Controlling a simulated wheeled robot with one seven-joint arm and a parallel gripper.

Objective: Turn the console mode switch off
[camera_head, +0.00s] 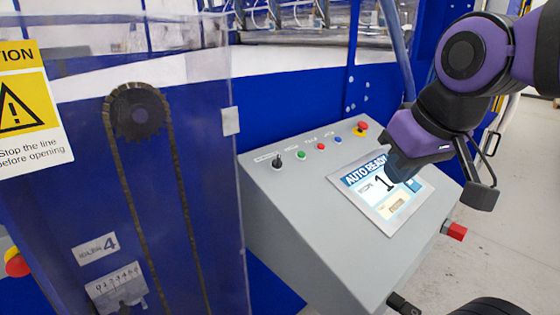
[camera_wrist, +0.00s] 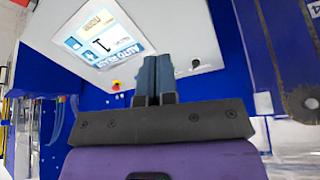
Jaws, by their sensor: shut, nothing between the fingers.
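The mode switch (camera_head: 277,160) is a small black knob at the left end of the control row on the grey sloped console (camera_head: 330,215). Its lever stands roughly upright; its label is too small to read. My gripper (camera_head: 396,170) is in front of the console screen (camera_head: 385,188), well to the right of the switch. Its blue-grey fingers are together and empty, and they also show in the wrist view (camera_wrist: 155,62). The screen reads "AUTO READY" with a 1.
Right of the switch are green (camera_head: 300,155), red (camera_head: 321,147) and blue (camera_head: 338,139) buttons, then a red emergency stop (camera_head: 360,128). A clear guard panel (camera_head: 215,190) with a chain and sprocket (camera_head: 137,112) stands close on the left. A red-tipped part (camera_head: 455,231) juts from the console's right side.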

